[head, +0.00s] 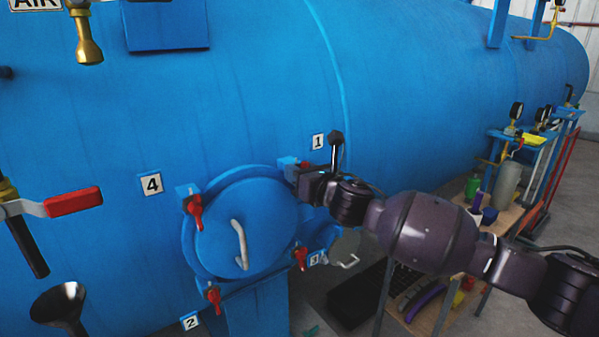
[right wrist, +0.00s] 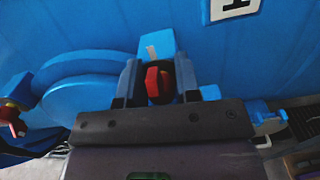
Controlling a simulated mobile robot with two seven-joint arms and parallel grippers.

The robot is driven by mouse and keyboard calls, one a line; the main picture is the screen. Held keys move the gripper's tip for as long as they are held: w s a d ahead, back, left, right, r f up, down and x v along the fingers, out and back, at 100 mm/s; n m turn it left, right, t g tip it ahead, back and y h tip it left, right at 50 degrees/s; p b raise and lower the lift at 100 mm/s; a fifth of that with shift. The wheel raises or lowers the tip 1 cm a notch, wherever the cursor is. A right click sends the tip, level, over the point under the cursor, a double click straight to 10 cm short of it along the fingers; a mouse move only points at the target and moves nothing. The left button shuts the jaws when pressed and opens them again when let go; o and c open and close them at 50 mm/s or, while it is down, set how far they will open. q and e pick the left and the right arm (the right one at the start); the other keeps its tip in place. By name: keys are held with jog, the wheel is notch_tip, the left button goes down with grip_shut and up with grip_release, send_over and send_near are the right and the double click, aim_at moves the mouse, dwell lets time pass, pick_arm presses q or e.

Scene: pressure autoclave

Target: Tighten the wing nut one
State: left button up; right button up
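Wing nut one is the red nut (head: 304,165) at the upper right of the round blue hatch door (head: 240,228), below the label 1 (head: 318,142). My right gripper (head: 306,180) is at this nut and covers much of it in the head view. In the right wrist view the red wing nut (right wrist: 158,84) stands between the two fingers (right wrist: 158,90), with very little gap on either side. The gripper looks shut on it, though the contact itself is hard to see. My left gripper is not in view.
Other red wing nuts sit at the door's upper left (head: 195,208), lower left (head: 213,297) and lower right (head: 301,257). A grey handle (head: 240,245) stands out from the door. A red-handled valve (head: 72,202) is at the left. A workbench (head: 510,218) with bottles stands right.

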grip_shut()
